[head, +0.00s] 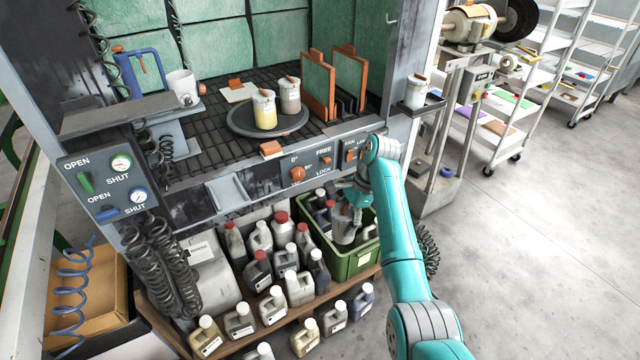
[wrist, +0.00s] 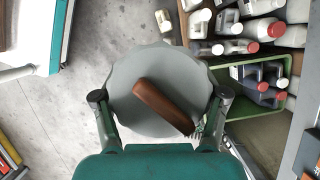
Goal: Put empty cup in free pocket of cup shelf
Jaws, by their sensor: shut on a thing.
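My gripper (head: 352,200) is shut on a grey cup (head: 345,228), held below the cabinet's front edge, in front of the green crate. The wrist view shows the cup (wrist: 150,80) as a wide grey round between my fingers (wrist: 160,100), with a brown bar (wrist: 163,106) across it. I cannot tell whether the cup holds anything. A small dark shelf (head: 432,103) on the right post bears a pale cup (head: 415,92) with a brown top. A grey ledge (head: 125,112) at the left bears a white cup (head: 182,87). No free pocket can be made out clearly.
A dark turntable (head: 240,122) in the cabinet bears a yellow cup (head: 264,110) and a brownish cup (head: 289,95). Orange-edged panels (head: 318,85) stand beside it. Several bottles crowd below, by the green crate (head: 352,265). The floor (head: 540,250) at right is clear.

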